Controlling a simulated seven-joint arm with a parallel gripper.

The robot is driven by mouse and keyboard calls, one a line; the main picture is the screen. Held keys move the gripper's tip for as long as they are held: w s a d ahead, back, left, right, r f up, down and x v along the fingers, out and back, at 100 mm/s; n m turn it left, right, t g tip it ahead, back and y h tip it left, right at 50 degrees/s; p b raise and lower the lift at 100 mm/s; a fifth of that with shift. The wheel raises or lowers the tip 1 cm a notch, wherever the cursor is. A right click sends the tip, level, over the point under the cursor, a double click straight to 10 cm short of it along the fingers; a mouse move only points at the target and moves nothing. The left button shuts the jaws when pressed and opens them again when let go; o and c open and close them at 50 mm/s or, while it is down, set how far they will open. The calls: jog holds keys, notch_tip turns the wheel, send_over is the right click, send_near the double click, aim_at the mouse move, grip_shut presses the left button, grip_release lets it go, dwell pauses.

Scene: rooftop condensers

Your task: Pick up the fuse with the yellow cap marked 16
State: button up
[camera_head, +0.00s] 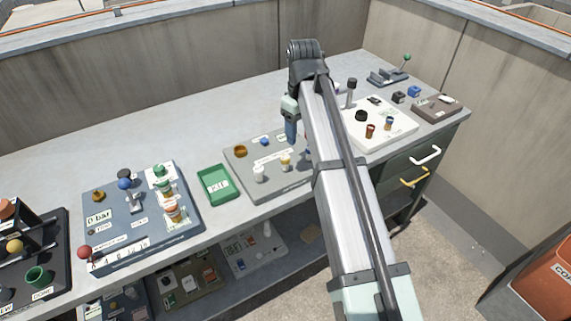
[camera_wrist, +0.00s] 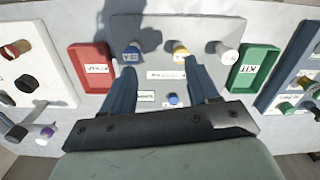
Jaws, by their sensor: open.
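The fuse with the yellow cap (camera_wrist: 180,48) stands in the middle of a row on a grey board (camera_wrist: 150,26) in the wrist view; its marking is not readable. A blue-capped fuse (camera_wrist: 130,54) is left of it and a white-capped one (camera_wrist: 222,50) right. In the head view the yellow-capped fuse (camera_head: 285,161) stands near the board's front edge, beside my arm. My gripper (camera_wrist: 158,63) is open and empty over the board. Its right finger overlaps the yellow fuse's lower part in the picture; contact cannot be told. In the head view my gripper (camera_head: 291,132) hangs behind the fuse row.
A green tray (camera_wrist: 255,68) and a red tray (camera_wrist: 91,68) flank the board. A small blue knob (camera_wrist: 172,98) sits between my fingers in the picture. In the head view, a dark blue panel (camera_head: 190,225) lies left and a white board (camera_head: 385,130) right of my arm.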

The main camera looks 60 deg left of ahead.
aim_at(285, 157)
jog(key=s+a+r, duration=0.2)
jog(key=s+r, duration=0.1)
jog(key=r, duration=0.1)
jog(key=shift+n, duration=0.4)
jog(key=shift+s+d+f, duration=0.1)
jog(key=shift+s+f, duration=0.1)
jog(key=shift+f, duration=3.25)
jog(key=shift+s+d+f, duration=0.1)
jog(key=shift+s+f, duration=0.05)
jog(key=shift+f, duration=3.3)
jog(key=shift+a, duration=0.1)
grip_shut()
jog(key=shift+r, duration=0.1)
